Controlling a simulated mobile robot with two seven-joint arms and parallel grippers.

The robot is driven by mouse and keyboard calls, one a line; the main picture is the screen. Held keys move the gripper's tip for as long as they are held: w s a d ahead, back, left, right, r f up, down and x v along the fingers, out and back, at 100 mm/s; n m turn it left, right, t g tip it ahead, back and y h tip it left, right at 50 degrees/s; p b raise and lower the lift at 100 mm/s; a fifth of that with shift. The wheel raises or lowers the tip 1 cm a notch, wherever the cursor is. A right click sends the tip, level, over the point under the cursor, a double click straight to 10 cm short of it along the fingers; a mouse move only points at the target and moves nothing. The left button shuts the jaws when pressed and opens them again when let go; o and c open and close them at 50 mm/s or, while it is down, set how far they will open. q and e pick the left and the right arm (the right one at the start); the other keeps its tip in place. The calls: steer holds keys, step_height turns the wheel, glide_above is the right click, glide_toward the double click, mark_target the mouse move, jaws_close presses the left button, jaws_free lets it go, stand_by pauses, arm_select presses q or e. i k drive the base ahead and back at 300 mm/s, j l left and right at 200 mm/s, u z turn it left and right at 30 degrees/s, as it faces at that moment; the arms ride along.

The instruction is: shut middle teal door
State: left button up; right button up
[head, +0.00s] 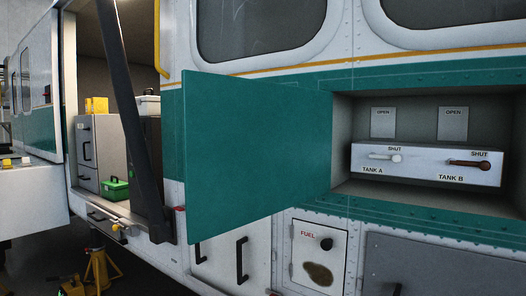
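The teal door (255,150) is a flat panel that stands open in the middle of the head view. It is hinged at the left edge of a recessed compartment (430,107) and swings out to the left, towards me. Inside the compartment is a grey valve box (427,172) marked TANK A and TANK B. It has a white lever (385,157) and a dark red lever (470,164), with SHUT printed by each. Two plates above read OPEN. Neither of my grippers is in view.
Below the compartment are a fuel panel (317,257) and a grey hatch (440,268). At left, a thick dark bar (135,110) slants across the cabin opening, with a green box (115,189) behind it. A yellow stand (98,268) is on the floor.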

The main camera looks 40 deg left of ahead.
mark_target(254, 150)
steer(key=j+z, duration=0.15)
steer(key=j, duration=0.6)
steer(key=j+z, duration=0.15)
steer(key=j, duration=0.6)
steer(key=k+j+z, duration=0.15)
steer(key=j, duration=0.55)
